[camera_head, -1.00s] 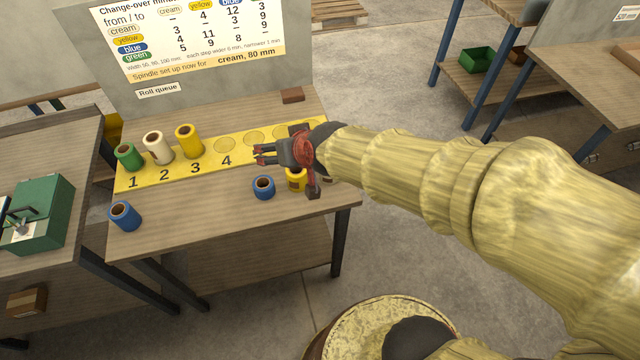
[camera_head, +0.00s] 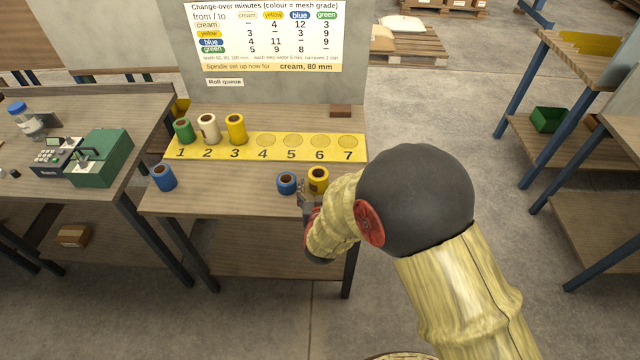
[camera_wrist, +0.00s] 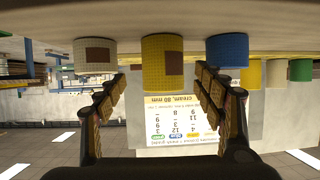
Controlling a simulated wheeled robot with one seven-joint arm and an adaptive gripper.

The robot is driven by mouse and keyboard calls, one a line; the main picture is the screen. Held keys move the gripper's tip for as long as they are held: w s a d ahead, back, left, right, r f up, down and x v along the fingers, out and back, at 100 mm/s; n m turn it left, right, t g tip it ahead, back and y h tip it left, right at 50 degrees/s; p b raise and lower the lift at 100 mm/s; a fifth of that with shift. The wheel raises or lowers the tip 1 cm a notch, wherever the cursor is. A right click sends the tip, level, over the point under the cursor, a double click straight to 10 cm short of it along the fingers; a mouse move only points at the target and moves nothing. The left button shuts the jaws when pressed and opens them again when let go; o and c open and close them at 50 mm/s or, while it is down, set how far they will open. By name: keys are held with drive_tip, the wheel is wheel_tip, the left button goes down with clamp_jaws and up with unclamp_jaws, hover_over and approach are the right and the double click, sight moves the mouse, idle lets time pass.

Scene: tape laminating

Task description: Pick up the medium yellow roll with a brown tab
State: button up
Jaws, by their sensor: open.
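The yellow roll (camera_head: 318,180) stands upright near the front right of the table. In the wrist view, which is upside down, the yellow roll (camera_wrist: 161,62) shows a brown tab on its side and lies between my fingers' lines, beyond the tips. My gripper (camera_head: 305,190) is low in front of it at the table's front edge. In the wrist view my gripper (camera_wrist: 161,82) is open and empty. My arm hides part of the table to the roll's right.
A blue roll (camera_head: 287,183) stands close left of the yellow one. A cream roll with a brown tab (camera_wrist: 95,55) is on its other side. Green (camera_head: 184,130), cream (camera_head: 209,128) and yellow (camera_head: 236,129) rolls stand on slots 1 to 3. Another blue roll (camera_head: 163,177) is at front left.

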sight(318, 184)
drive_tip(key=x, duration=0.1)
drive_tip(key=b+x, duration=0.1)
drive_tip(key=x, duration=0.1)
drive_tip(key=b+x, duration=0.1)
drive_tip(key=x, duration=0.1)
drive_tip(key=shift+w+a+r, duration=0.1)
drive_tip(key=shift+a+r, duration=0.05)
drive_tip(key=shift+a, duration=0.1)
drive_tip(key=shift+r, duration=0.1)
drive_tip(key=shift+c, duration=0.3)
drive_tip(key=c, duration=1.1)
drive_tip(key=shift+c, duration=0.7)
